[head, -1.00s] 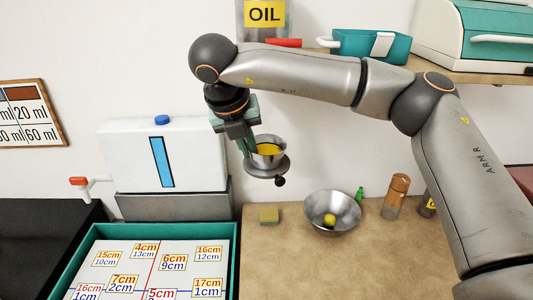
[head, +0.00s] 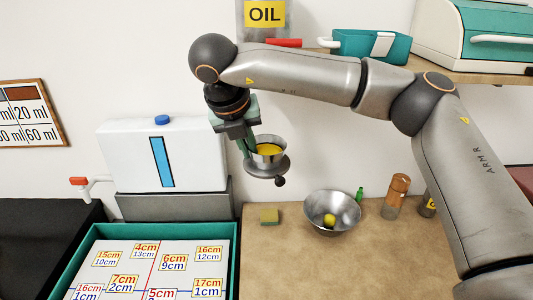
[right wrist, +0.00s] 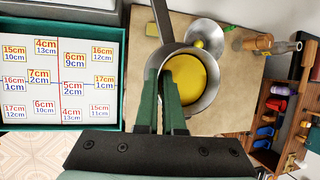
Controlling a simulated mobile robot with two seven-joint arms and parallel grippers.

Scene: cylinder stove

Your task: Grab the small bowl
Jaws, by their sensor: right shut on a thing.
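A small metal bowl (head: 270,160) with yellow contents is held up in the air above the counter, in front of the wall. My right gripper (head: 249,148) is shut on its left side. In the right wrist view the small bowl (right wrist: 210,92) is seen from above, with the fingers of my right gripper (right wrist: 171,88) at its near rim. A grey disc with a dark knob (head: 280,181) shows just under the bowl; I cannot tell what it belongs to. My left gripper is not in view.
A larger metal bowl (head: 345,222) with a yellow-green thing in it stands on the counter (head: 290,265). Near it are a sponge (head: 269,216), a green bottle (head: 360,194) and a brown-topped shaker (head: 396,196). A teal tray (head: 232,262) with number labels lies at left, before a white tank (head: 160,155).

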